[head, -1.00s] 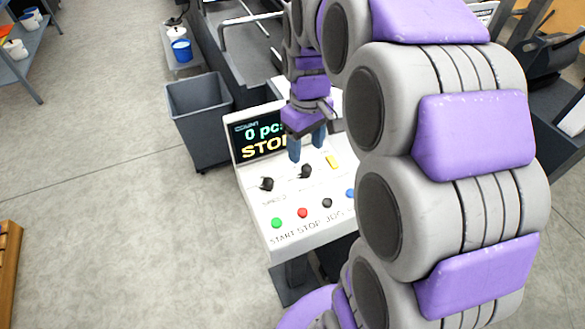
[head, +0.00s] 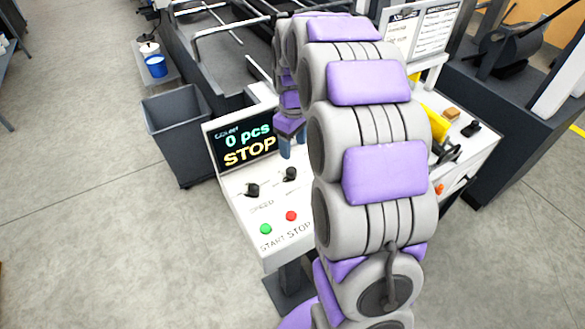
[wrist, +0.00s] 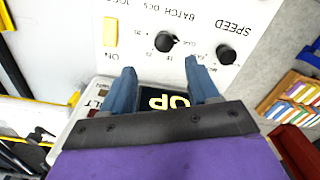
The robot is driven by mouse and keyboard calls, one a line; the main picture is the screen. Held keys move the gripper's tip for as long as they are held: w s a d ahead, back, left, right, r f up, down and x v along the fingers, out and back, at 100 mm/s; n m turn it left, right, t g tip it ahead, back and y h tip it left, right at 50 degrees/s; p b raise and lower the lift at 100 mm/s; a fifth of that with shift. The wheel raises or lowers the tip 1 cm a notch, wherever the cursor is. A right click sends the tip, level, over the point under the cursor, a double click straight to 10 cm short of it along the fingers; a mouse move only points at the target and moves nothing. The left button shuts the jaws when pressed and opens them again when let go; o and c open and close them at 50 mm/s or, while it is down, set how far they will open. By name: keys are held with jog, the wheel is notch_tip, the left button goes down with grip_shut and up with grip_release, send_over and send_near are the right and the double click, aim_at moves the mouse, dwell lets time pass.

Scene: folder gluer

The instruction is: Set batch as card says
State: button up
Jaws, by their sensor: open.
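The white control panel (head: 240,208) carries a black batch dial (head: 290,174) and a black speed dial (head: 252,190). In the wrist view the batch dial (wrist: 166,41) lies just beyond my fingertips, with numbers printed around it. The speed dial (wrist: 226,54) is beside it. The display (head: 246,145) reads 0 pcs and STOP. My gripper (wrist: 160,66) is open and empty, apart from the dials. Its fingers also show in the head view behind the batch dial. White cards with print (head: 435,30) stand at the upper right; their small text is unreadable.
A green button (head: 266,229) and a red button (head: 291,216) sit on the panel's front. A yellow switch (wrist: 111,31) is left of the batch dial in the wrist view. A grey bin (head: 182,125) stands left of the panel. My arm hides the panel's right part.

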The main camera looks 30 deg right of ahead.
aim_at(291, 170)
jog(key=f, duration=0.3)
jog(key=f+b, duration=0.1)
jog(key=f, duration=0.1)
jog(key=a+f, duration=0.1)
jog(key=f, duration=0.2)
jog(key=shift+a+f+b, duration=0.1)
jog(key=shift+f+b, duration=0.2)
jog(key=shift+f, duration=0.25)
jog(key=shift+d+f, duration=0.2)
jog(key=shift+d, duration=0.25)
jog(key=shift+a, duration=0.3)
jog(key=c, duration=0.4)
jog(key=shift+d, duration=0.1)
jog(key=c, duration=0.6)
